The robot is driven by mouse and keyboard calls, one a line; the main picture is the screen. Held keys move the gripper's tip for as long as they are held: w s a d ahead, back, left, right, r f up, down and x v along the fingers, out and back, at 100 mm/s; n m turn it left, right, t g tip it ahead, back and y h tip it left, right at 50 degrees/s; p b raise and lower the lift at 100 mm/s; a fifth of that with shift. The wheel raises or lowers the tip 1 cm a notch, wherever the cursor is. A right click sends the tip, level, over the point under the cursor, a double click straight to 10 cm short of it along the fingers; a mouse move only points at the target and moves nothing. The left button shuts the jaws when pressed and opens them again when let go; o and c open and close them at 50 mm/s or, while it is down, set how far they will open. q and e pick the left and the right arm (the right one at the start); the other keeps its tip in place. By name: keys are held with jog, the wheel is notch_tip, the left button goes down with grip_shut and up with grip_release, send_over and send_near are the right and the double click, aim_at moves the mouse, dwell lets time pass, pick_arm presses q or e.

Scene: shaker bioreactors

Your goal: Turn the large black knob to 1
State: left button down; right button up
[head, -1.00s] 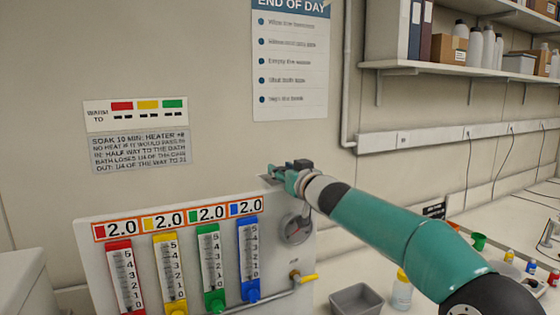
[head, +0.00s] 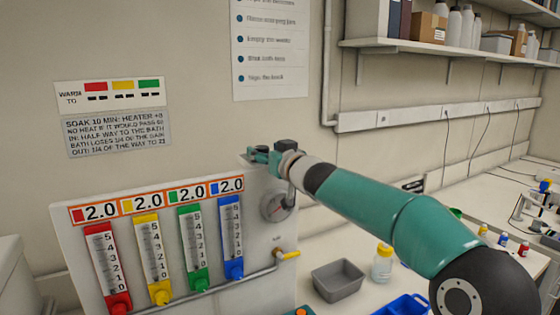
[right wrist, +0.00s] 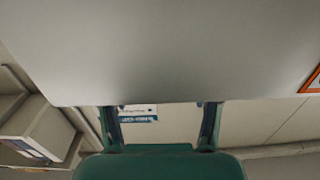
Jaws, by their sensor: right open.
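I make out no large black knob in either view. A white panel (head: 70,240) in the head view carries red, yellow, green and blue scaled tubes, each under a "2.0" label. A round dial gauge (head: 275,207) sits at its right side, partly behind my arm. My right gripper (head: 258,155) is at the panel's top right corner, open, with nothing seen between its fingers. In the right wrist view its two fingers (right wrist: 160,118) stand apart beside a large pale surface. My left gripper is not in view.
A grey bin (head: 338,281), a yellow-capped bottle (head: 382,265) and a blue tray (head: 402,308) stand on the counter right of the panel. A yellow-handled tap (head: 288,254) sticks out at the panel's lower right. A wall shelf holds bottles and boxes.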

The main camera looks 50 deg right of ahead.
jog(key=v, duration=1)
jog(key=shift+s+f, duration=0.1)
